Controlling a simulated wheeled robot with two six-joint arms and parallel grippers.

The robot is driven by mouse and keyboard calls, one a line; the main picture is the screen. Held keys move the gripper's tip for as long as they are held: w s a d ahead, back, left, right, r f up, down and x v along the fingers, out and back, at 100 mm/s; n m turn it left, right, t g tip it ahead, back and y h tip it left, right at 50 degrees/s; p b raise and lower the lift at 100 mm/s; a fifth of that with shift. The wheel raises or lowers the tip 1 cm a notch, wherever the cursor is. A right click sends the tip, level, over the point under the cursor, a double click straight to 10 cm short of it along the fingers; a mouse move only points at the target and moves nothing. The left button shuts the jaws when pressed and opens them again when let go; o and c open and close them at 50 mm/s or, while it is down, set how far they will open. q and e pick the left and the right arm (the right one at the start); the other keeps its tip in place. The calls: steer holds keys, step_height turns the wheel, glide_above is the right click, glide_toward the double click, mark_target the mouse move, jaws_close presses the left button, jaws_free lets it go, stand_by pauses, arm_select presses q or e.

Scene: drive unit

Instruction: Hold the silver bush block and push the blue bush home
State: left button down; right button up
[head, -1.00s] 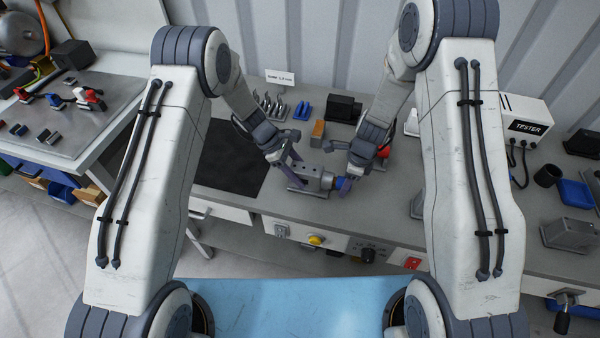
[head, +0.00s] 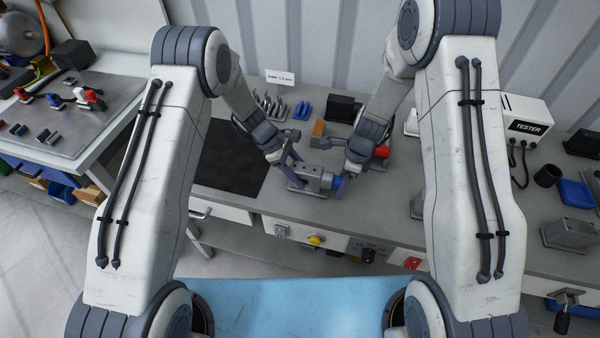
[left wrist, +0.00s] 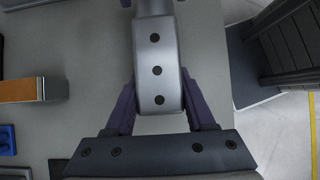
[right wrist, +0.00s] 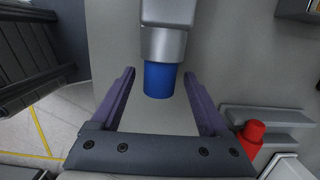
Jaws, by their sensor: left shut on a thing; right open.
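The silver bush block (head: 313,177) lies on the bench in the middle of the head view, with a row of dark holes along its top in the left wrist view (left wrist: 157,45). My left gripper (left wrist: 158,85) is shut on the block, one finger on each side of its near end. The blue bush (right wrist: 159,80) sticks out of the block's round silver collar (right wrist: 162,46); it also shows in the head view (head: 338,182). My right gripper (right wrist: 159,74) is open, its fingers on either side of the bush with gaps. How deep the bush sits is hidden.
An orange-and-grey block (head: 318,129), blue parts (head: 303,109) and a black box (head: 343,108) stand behind the work. A red-topped part (right wrist: 252,132) is beside my right gripper. A dark mat (head: 230,160) lies to the left, clear of objects.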

step_height(320, 180, up, 11)
steer(key=d, duration=0.1)
steer(key=shift+s+d, duration=0.25)
steer(key=shift+d, duration=0.1)
arm_select(q)
steer(key=shift+c, duration=0.8)
jaws_free()
